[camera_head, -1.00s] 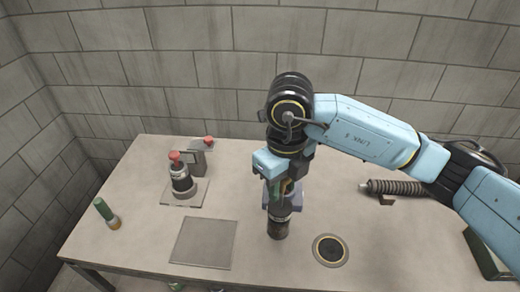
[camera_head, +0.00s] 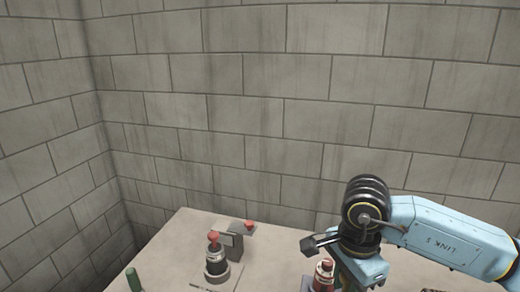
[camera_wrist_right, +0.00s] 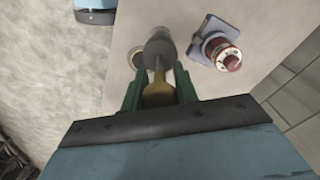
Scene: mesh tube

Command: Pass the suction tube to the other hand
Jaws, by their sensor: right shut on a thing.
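My right gripper (camera_wrist_right: 158,82) has green fingers closed on a gold-brown and grey piece, which I take to be the suction tube (camera_wrist_right: 157,94). A wider grey cylinder (camera_wrist_right: 160,46) shows just beyond it in the wrist view; I cannot tell whether it is joined to the held piece.
A red-topped fitting (camera_wrist_right: 228,58) on a lilac-grey plate sits close beside the gripper; its top also shows in the head view (camera_head: 324,270). Another red-topped fitting (camera_head: 215,260) stands farther left. A block wall rises behind the table.

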